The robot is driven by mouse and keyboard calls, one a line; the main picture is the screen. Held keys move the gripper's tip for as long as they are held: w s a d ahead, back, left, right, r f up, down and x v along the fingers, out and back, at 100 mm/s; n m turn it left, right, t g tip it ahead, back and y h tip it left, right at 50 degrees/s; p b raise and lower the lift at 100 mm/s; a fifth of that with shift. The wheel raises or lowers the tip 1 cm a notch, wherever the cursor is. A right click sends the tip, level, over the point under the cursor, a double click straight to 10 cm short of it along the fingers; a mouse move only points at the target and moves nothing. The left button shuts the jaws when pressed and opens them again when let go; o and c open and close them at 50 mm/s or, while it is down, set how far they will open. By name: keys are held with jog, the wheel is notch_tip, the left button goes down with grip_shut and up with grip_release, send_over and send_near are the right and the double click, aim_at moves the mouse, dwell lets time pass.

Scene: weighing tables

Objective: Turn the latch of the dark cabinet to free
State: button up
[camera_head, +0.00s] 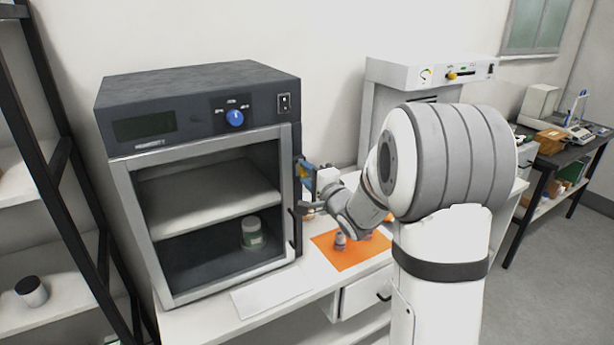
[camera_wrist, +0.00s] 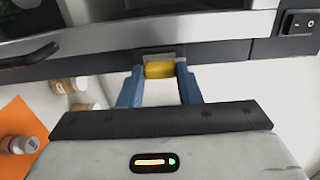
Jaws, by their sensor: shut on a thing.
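The dark cabinet (camera_head: 200,92) stands on the white bench at the left, with a blue knob (camera_head: 235,118) on its top panel. Its framed door (camera_head: 285,140) looks shut, and a shelf and a jar (camera_head: 252,235) show inside. The yellow latch (camera_wrist: 159,70) is on the cabinet's right side. My gripper (camera_head: 308,172) is at that side, and its blue fingers are shut on the latch, one on each side of it in the wrist view. In the head view the latch is mostly hidden by the fingers.
A black door handle (camera_head: 293,230) is below my gripper. An orange mat (camera_head: 340,258) with a small bottle (camera_head: 340,241) lies on the bench to the right. A dark shelf rack (camera_head: 75,190) is at the left.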

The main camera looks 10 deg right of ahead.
jog(key=o, duration=1)
jog(key=b+v, duration=0.1)
jog(key=v, duration=0.7)
jog(key=shift+b, duration=0.4)
jog(key=s+a+f+n+g+h, duration=0.1)
jog(key=s+n+g, duration=0.3)
jog(key=s, duration=0.5)
jog(key=s+a+f+n+g+h, duration=0.1)
jog(key=s+n+g, duration=0.4)
jog(key=s, duration=0.5)
jog(key=s+a+f+n+g+h, duration=0.1)
jog(key=s+f+n+g+h, duration=0.2)
jog(key=s, duration=0.6)
jog(key=shift+s+f+n+g+h, duration=0.2)
jog(key=shift+f+n+g, duration=0.1)
jog(key=shift+n+g, duration=0.3)
jog(key=shift+s+f+n+g+h, duration=0.1)
jog(key=shift+s+f+n+g, duration=0.2)
jog(key=shift+n, duration=0.4)
